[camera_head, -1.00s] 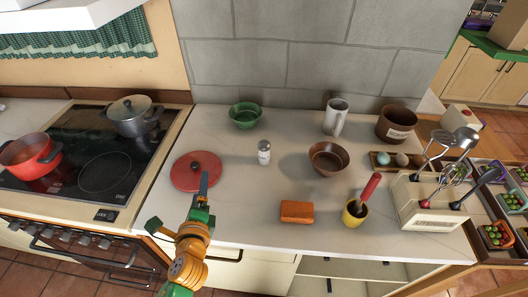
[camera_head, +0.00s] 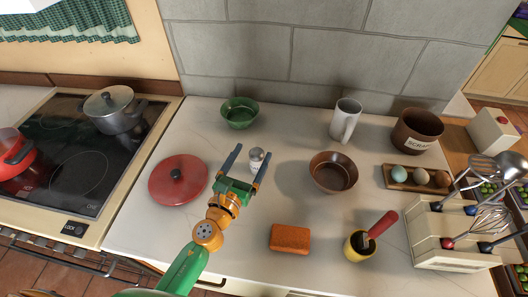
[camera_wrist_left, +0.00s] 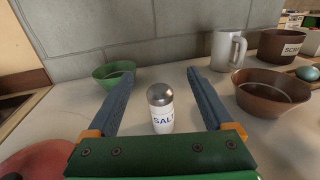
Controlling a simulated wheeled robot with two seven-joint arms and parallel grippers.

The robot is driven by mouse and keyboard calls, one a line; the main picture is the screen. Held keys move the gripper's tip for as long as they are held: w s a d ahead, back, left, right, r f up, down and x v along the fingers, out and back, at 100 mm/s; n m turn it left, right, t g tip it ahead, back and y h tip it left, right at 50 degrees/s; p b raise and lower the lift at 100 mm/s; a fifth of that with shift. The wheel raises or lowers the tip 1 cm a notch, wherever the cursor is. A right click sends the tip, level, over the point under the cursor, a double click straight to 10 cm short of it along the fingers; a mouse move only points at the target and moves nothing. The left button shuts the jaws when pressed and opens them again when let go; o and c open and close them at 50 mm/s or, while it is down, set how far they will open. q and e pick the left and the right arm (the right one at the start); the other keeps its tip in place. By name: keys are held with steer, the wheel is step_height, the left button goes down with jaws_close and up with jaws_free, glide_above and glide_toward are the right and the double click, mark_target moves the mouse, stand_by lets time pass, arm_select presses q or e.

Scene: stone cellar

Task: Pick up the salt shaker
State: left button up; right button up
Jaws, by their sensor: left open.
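The salt shaker (camera_head: 255,161) is a small white cylinder with a silver domed top, upright on the pale counter. In the left wrist view the shaker (camera_wrist_left: 161,108) shows the letters "SAL" on its front. My left gripper (camera_head: 248,164) is open, with its two blue-grey fingers pointing at the shaker. In the left wrist view the gripper's fingers (camera_wrist_left: 157,98) stand to either side of the shaker, with a gap on both sides. The shaker's base is partly hidden by the green palm in the head view. My right gripper is not in view.
A red lid (camera_head: 165,186) lies left of the shaker and a green bowl (camera_head: 239,117) stands behind it. A brown bowl (camera_head: 333,184) is to the right. An orange-brown block (camera_head: 290,238) and a yellow cup (camera_head: 357,247) are nearer the front edge.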

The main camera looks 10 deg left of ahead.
mark_target(255, 165)
arm_select(q)
step_height(255, 165, down, 7)
steer(key=b, duration=0.5)
steer(key=shift+r+b, duration=0.2)
steer(key=shift+b, duration=0.2)
steer(key=x, duration=0.7)
steer(key=shift+w+a, duration=0.2)
steer(key=shift+w, duration=0.05)
steer(key=shift+s, duration=0.1)
jaws_close()
